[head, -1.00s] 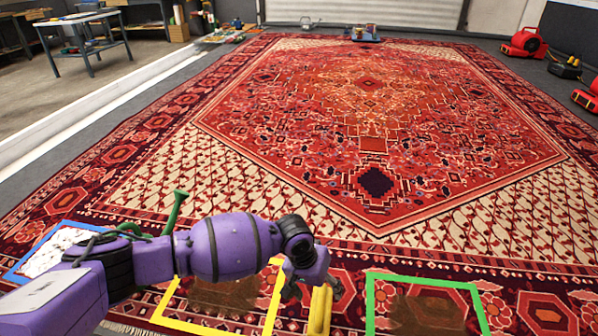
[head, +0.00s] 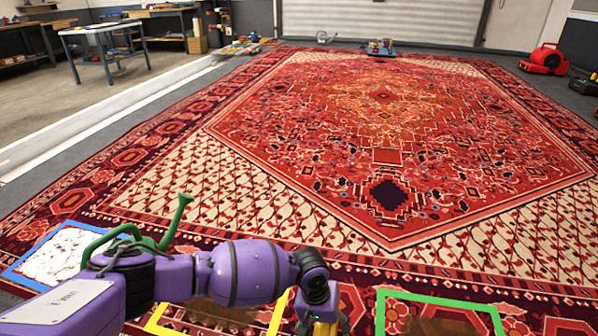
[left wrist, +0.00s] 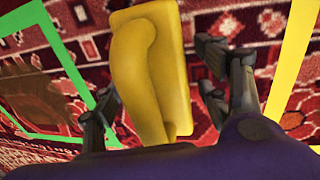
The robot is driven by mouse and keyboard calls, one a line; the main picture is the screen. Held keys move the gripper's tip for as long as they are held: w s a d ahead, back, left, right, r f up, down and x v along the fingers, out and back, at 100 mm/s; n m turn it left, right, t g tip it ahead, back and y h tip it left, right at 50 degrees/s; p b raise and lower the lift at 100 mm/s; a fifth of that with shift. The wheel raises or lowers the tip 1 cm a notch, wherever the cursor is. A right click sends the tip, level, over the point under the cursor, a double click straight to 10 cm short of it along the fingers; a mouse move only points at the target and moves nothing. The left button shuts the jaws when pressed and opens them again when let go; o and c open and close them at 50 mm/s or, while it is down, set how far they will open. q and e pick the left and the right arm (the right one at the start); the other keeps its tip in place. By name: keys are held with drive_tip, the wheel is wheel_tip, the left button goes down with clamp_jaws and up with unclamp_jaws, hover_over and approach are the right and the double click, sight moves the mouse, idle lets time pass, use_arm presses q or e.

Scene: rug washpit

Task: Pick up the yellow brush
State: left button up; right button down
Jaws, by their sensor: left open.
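The yellow brush (left wrist: 146,62) lies on the rug between the yellow frame and the green frame. In the head view only a small part of the brush (head: 325,328) shows under my left gripper (head: 322,318). In the left wrist view my left gripper (left wrist: 160,95) is open, with one finger on each side of the brush's narrower end. A gap shows between the brush and the right finger. I cannot tell whether the left finger touches it. My right gripper is not in view.
A yellow frame (head: 276,316) and a green frame (head: 440,299) flank the brush, each around a brown stain. A blue frame (head: 35,252) around a white patch and a green watering can (head: 176,222) are at left. The patterned rug (head: 400,130) beyond is mostly clear.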

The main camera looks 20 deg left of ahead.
use_arm(q)
drive_tip(key=shift+w+d+r, duration=0.1)
drive_tip(key=shift+w+r, duration=0.05)
drive_tip(key=shift+r, duration=0.1)
drive_tip(key=shift+c, duration=0.5)
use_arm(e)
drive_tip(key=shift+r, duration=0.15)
use_arm(q)
drive_tip(key=c, duration=1.3)
drive_tip(key=shift+o, duration=0.2)
